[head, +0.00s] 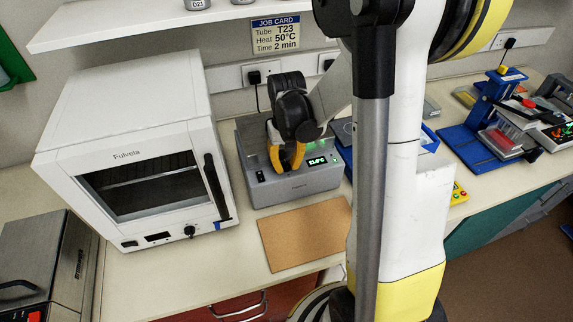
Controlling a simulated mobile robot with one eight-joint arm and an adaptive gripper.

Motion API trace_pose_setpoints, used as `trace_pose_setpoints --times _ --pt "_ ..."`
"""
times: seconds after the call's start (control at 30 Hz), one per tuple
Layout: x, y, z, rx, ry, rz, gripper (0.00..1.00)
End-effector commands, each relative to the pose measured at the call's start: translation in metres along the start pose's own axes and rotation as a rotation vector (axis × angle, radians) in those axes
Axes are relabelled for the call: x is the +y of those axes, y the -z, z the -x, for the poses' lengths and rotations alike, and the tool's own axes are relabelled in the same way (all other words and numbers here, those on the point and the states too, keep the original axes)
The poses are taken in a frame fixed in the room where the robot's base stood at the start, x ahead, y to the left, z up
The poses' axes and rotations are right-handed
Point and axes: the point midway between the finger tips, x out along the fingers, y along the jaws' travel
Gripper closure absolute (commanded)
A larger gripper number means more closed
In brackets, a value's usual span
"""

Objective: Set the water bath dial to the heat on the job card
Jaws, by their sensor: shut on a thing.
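The job card (276,36) on the back wall reads Tube T23, Heat 50°C, Time 2 min. The water bath (262,196) is a grey box on the bench. Its small lit display (319,161) shows green digits that look like about 21°C but are too small to read surely. My gripper (287,169) points down at the bath's front, its yellow fingers shut on the dial. The dial is hidden between and behind the fingers, so its setting cannot be seen. My arm hides part of the bath's back and right.
A white oven (140,150) stands close to the left of the bath. A brown mat (303,232) lies on the bench in front. A shelf (130,25) runs above. Blue equipment (490,115) stands at the right, beyond my arm.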

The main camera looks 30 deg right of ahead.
Motion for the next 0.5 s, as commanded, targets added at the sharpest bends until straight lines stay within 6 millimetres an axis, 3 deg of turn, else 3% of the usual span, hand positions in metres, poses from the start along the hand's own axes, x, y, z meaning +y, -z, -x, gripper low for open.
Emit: trace_pose_setpoints --times 0.5 --pt "-0.0015 -0.0002 -0.0014 -0.001 -0.001 -0.283 1.00"
